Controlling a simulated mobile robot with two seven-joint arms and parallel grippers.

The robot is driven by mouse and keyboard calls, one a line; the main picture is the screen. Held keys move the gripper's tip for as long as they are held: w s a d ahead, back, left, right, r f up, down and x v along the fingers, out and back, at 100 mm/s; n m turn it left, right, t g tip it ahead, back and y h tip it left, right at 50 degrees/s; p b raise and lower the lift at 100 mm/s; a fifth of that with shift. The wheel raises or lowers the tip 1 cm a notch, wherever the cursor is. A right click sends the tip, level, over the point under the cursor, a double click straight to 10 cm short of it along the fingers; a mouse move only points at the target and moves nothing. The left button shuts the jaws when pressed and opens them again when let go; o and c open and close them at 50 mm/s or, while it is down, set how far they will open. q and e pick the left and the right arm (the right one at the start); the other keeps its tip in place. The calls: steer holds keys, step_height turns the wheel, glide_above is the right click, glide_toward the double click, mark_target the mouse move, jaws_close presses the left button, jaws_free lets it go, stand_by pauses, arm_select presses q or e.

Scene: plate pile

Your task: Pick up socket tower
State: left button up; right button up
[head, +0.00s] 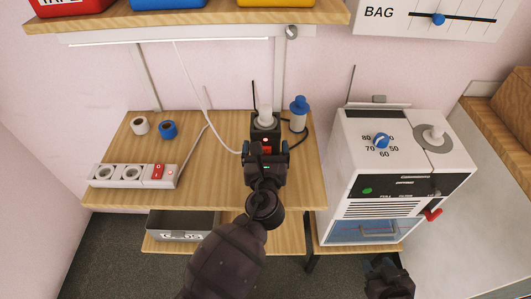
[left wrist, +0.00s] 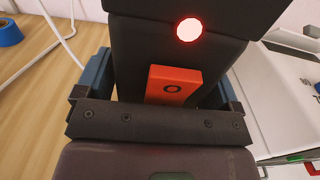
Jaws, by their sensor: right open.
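The socket tower (head: 265,123) is a dark upright block on the wooden table, at the middle right of the head view. It has a red switch and a red lamp on its front. It also fills the middle of the left wrist view (left wrist: 180,55). My left gripper (head: 266,152) has one blue-padded finger on each side of the tower, close against its sides. My arm hides its lower part, and I cannot tell whether its base touches the table. My right gripper (head: 384,266) is open and empty, low in front of the white machine.
A blue-topped bottle (head: 299,115) stands right behind the tower. A power strip (head: 132,175), a white roll (head: 140,126) and a blue roll (head: 168,129) lie to the left. A cable runs beside the tower. The white machine (head: 385,155) stands right; a shelf (head: 190,18) hangs above.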

mark_target(266, 112)
arm_select(q)
steer(key=c, duration=1.2)
steer(key=shift+r, duration=0.15)
steer(key=shift+c, duration=0.8)
steer(key=shift+r, duration=0.1)
step_height(266, 112, up, 12)
steer(key=p, duration=0.4)
steer(key=shift+p, duration=0.35)
step_height(266, 112, up, 6)
steer(key=shift+r+p, duration=0.25)
steer(key=shift+p, duration=0.55)
steer(key=shift+r, duration=0.6)
arm_select(e)
step_height(266, 112, up, 7)
steer(key=shift+w+d+r, duration=0.15)
steer(key=shift+w+r, duration=0.05)
